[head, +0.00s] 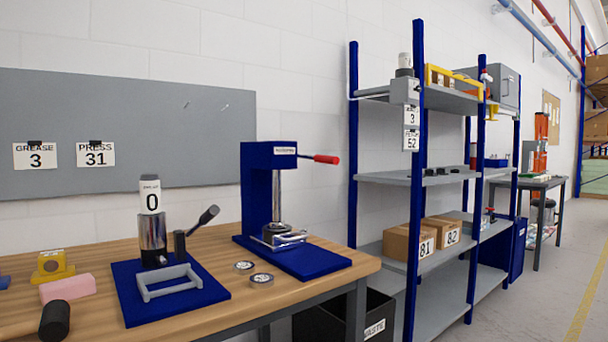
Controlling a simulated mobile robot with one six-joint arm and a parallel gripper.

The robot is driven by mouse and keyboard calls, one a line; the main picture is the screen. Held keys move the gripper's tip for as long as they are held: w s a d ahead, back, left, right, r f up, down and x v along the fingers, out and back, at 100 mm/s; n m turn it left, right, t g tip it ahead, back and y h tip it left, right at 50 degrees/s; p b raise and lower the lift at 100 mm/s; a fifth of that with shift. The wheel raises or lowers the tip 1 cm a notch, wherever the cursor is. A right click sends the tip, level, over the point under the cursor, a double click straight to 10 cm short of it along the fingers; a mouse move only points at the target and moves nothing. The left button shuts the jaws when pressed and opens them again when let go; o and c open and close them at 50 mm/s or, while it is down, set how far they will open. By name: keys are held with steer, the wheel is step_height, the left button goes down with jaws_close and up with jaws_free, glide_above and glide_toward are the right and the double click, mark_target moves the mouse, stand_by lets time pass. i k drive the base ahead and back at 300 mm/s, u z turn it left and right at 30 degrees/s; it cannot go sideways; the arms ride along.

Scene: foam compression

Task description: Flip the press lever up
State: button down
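A tall blue press (257,190) stands on its blue base plate at the right end of the wooden bench. Its lever (326,159) has a red grip and sticks out to the right from the press head, nearly level and dipping slightly at the tip. A metal ram (277,195) comes down from the head to a shiny metal piece (277,236) on the base. Left of it, a smaller blue-based device (150,275) carries a cylinder labelled 0 (152,220) and a black-gripped lever (207,216) tilted up to the right. My gripper is not in view.
Two small round discs (253,272) lie between the devices. A pink block (68,288), a yellow piece (52,264) and a black-headed mallet (54,320) are at the left. A black waste bin (345,318) stands below the bench; a blue-post shelf rack (420,180) is to the right.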

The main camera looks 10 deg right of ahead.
mark_target(334, 161)
steer(key=u, duration=0.15)
steer(key=i, duration=1.05)
steer(key=z, duration=0.35)
